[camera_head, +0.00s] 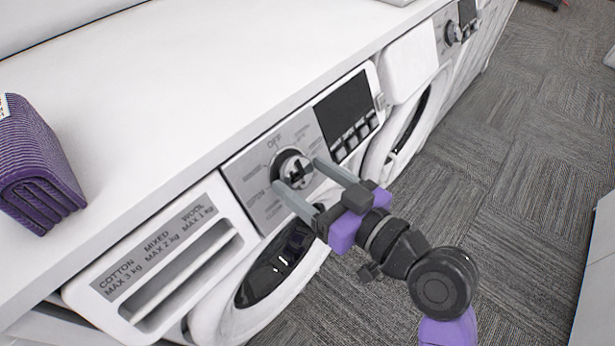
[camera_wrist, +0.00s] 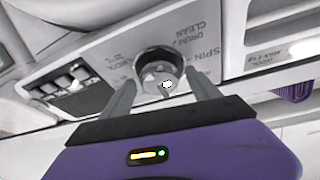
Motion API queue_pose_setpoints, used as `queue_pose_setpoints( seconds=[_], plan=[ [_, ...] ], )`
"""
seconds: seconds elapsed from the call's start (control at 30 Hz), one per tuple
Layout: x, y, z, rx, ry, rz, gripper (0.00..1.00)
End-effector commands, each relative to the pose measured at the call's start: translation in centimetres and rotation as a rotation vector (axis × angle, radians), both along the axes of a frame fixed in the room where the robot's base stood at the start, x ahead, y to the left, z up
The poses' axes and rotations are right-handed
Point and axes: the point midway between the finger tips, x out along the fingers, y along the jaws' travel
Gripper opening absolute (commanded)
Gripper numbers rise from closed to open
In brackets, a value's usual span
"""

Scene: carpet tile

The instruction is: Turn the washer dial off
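The washer dial (camera_head: 292,168) is a round dark and silver knob on the grey control panel (camera_head: 249,178) of the nearer washer. The word OFF is printed above it in the head view. The dial also shows in the wrist view (camera_wrist: 159,74), just beyond my fingertips. My gripper (camera_head: 297,174) is open, with one finger on each side of the dial. No contact between the fingers and the dial can be made out. The gripper's two fingers also frame the dial in the wrist view (camera_wrist: 163,88).
A dark display (camera_head: 344,106) with buttons is right of the dial. The detergent drawer (camera_head: 165,262) is left of it, and the round door (camera_head: 275,268) below. A folded purple towel (camera_head: 38,165) lies on the white counter (camera_head: 185,75). A second washer (camera_head: 415,100) stands farther right.

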Motion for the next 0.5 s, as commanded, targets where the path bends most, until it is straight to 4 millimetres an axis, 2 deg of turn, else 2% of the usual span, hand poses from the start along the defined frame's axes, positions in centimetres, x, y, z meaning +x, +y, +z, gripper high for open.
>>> queue_pose_setpoints(
  seconds=[0.33,0.5],
  plan=[
    [-0.1,-0.1,0.0,0.001,0.001,-0.001,0.77],
    [-1.2,-1.4,0.1,0.002,0.001,-0.003,0.77]
  ],
)
